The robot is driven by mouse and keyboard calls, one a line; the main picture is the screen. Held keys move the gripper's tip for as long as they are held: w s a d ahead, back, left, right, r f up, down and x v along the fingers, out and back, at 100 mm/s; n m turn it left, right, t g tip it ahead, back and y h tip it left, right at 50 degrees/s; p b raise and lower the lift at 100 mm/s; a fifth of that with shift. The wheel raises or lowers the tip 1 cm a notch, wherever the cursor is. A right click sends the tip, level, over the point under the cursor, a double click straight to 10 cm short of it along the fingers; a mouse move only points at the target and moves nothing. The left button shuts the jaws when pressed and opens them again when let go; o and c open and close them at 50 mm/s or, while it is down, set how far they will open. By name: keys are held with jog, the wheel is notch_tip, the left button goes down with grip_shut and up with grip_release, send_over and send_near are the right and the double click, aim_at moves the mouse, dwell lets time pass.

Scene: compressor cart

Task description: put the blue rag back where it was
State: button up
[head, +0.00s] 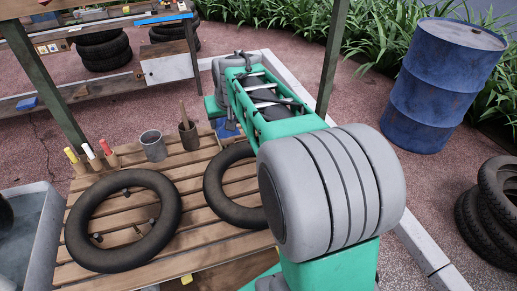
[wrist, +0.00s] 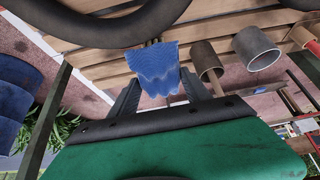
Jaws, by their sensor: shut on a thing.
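The blue rag (wrist: 155,68) hangs between the two fingers of my gripper (wrist: 160,92) in the wrist view. My gripper is shut on it, and the rag's free part spreads beyond the fingertips. In the head view a small part of the rag (head: 227,131) shows below the end of my arm, by the far edge of the slatted wooden bench (head: 195,181). My arm hides most of my gripper there. I cannot tell whether the rag touches the bench.
Two black tubes (head: 122,262) (head: 213,201) lie on the bench. A grey cup (head: 153,146), a brown holder (head: 188,138) and several markers (head: 92,157) stand along its far side. A grey basin (head: 32,235) is at left. A blue barrel (head: 442,85) stands at right.

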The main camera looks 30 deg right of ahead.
jog(key=d, duration=0.1)
jog(key=w+d, duration=0.1)
jog(key=shift+d+r, duration=0.1)
jog(key=shift+d, duration=0.3)
jog(key=w+d+f, duration=0.1)
jog(key=d+f, duration=0.3)
jog(key=w+d+f, duration=0.1)
jog(key=d+f, duration=0.3)
jog(key=w+d+f, duration=0.2)
jog(key=d+f, duration=0.2)
jog(key=shift+d, duration=0.35)
jog(key=shift+f, duration=0.2)
jog(key=shift+f, duration=0.15)
jog(key=o, duration=1.2)
jog(key=shift+s+r, duration=0.1)
jog(key=shift+r, duration=0.25)
jog(key=v, duration=1.1)
jog(key=shift+s+a+r, duration=0.15)
jog(key=shift+s+r, duration=0.05)
jog(key=shift+r, duration=0.05)
